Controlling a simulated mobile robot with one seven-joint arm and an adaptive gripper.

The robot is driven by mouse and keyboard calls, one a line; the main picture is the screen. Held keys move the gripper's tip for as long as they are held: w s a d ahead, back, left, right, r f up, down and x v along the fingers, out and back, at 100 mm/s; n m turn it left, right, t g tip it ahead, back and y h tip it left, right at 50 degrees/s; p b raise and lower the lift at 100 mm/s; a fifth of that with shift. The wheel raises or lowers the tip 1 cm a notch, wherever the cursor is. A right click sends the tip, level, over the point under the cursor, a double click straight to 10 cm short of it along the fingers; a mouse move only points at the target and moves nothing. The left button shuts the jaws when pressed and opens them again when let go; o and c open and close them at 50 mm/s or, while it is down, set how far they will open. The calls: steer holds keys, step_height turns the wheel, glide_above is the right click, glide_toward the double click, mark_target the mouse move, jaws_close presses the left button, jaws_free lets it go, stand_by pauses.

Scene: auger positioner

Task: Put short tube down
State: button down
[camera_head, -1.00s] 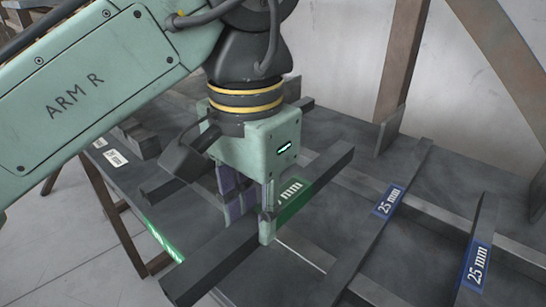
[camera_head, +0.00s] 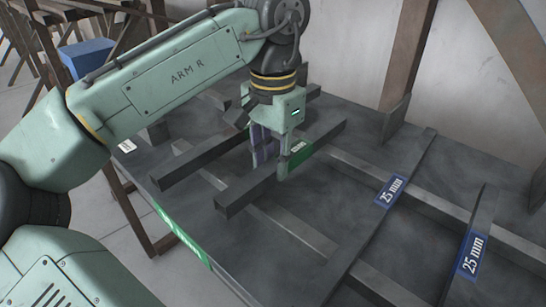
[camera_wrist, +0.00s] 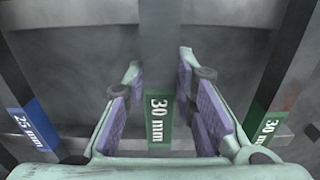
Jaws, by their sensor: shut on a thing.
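The short tube (camera_head: 240,194) is a dark grey square bar with a green "30 mm" label. My gripper (camera_head: 268,163) points down with its purple-padded fingers on both sides of the tube, shut on it near the label. In the wrist view the tube (camera_wrist: 159,60) runs up the picture between the fingertips, its label (camera_wrist: 159,118) facing the camera. The tube lies across the direction of the rails (camera_head: 290,228), low over the rack table. I cannot tell whether it touches the rails.
Another dark bar (camera_head: 195,164) lies to the left, roughly parallel. Two bars with blue "25 mm" labels (camera_head: 389,191) (camera_head: 471,255) lie on the right. An upright post (camera_head: 405,60) stands behind. Bare table top shows between the bars.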

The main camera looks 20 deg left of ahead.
steer(key=shift+f, duration=0.2)
steer(key=c, duration=1.3)
jaws_free()
step_height(320, 180, up, 12)
steer(key=p, duration=0.9)
steer(key=shift+r, duration=0.1)
steer(key=shift+s, duration=0.15)
